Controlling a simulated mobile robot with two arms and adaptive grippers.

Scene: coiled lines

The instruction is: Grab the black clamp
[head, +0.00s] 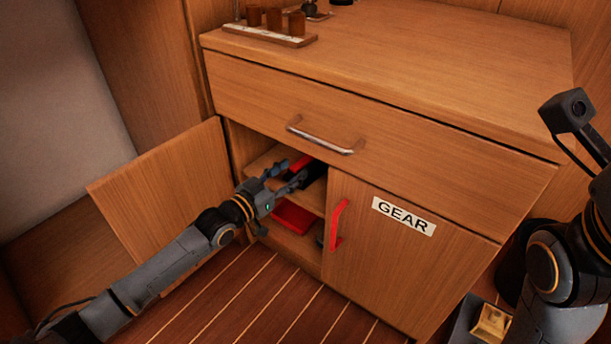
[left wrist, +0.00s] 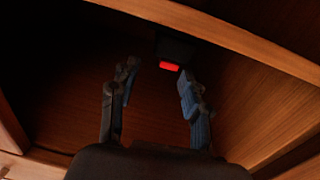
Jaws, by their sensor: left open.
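My left gripper (head: 284,177) reaches through the open left side of the wooden cabinet, at its upper shelf. In the left wrist view the two fingers of the left gripper (left wrist: 158,80) are spread apart with nothing between them. A dark block-like thing with a red end (left wrist: 169,66) lies beyond the fingertips, deeper in; it may be the black clamp, but it is too dark to be sure. In the head view a black and red thing (head: 314,172) shows on the upper shelf just past the fingers, partly hidden by them. My right gripper is not in view.
The left cabinet door (head: 165,195) stands open beside my left arm. The right door marked GEAR (head: 405,250), with a red handle (head: 338,225), is shut. A drawer (head: 400,135) is shut above. A red thing (head: 294,217) lies on the lower shelf.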

